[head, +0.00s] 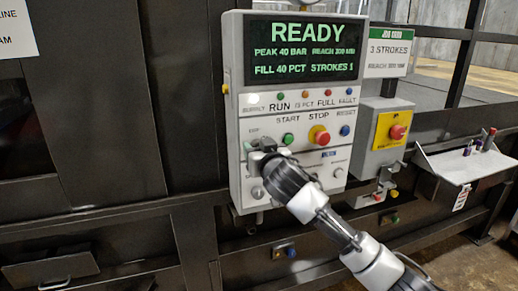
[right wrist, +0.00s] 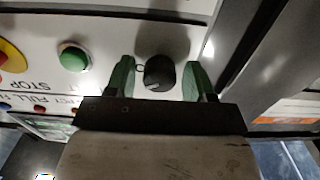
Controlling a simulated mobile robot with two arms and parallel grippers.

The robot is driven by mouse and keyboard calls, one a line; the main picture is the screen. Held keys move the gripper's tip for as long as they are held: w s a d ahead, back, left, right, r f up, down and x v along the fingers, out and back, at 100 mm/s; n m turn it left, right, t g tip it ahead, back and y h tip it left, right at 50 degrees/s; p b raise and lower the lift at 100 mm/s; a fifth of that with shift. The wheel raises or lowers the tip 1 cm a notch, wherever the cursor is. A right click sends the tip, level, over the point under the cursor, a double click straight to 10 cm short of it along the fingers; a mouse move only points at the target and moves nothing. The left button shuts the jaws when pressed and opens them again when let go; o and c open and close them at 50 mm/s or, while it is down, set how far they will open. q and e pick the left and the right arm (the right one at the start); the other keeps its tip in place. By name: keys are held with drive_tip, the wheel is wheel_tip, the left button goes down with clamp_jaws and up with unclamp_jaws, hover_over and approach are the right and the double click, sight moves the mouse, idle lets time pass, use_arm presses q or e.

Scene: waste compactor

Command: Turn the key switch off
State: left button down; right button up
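The key switch, a round black knob (right wrist: 158,72), sits on the white control panel in the right wrist view. My right gripper (right wrist: 160,78) is open, with one green finger on each side of the knob. Small gaps show between the knob and both fingers. In the head view my right gripper (head: 262,150) is at the left part of the grey control panel (head: 240,95), left of the green start button (head: 288,139), and hides the switch. The switch's turned position is not clear. The panel's screen (head: 305,48) reads READY. My left gripper is not in view.
A red stop button (head: 319,136) and a blue button (head: 345,130) are right of the start button. A grey box with a red button on a yellow plate (head: 390,131) hangs beside the panel. A small shelf (head: 465,165) juts out at the right.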

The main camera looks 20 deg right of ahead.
drive_tip(key=c, duration=0.7)
drive_tip(key=shift+n, duration=0.3)
drive_tip(key=n+p, duration=0.5)
drive_tip(key=n, duration=0.6)
drive_tip(key=shift+d+r, duration=0.1)
drive_tip(key=shift+n, duration=0.3)
drive_tip(key=o, duration=0.9)
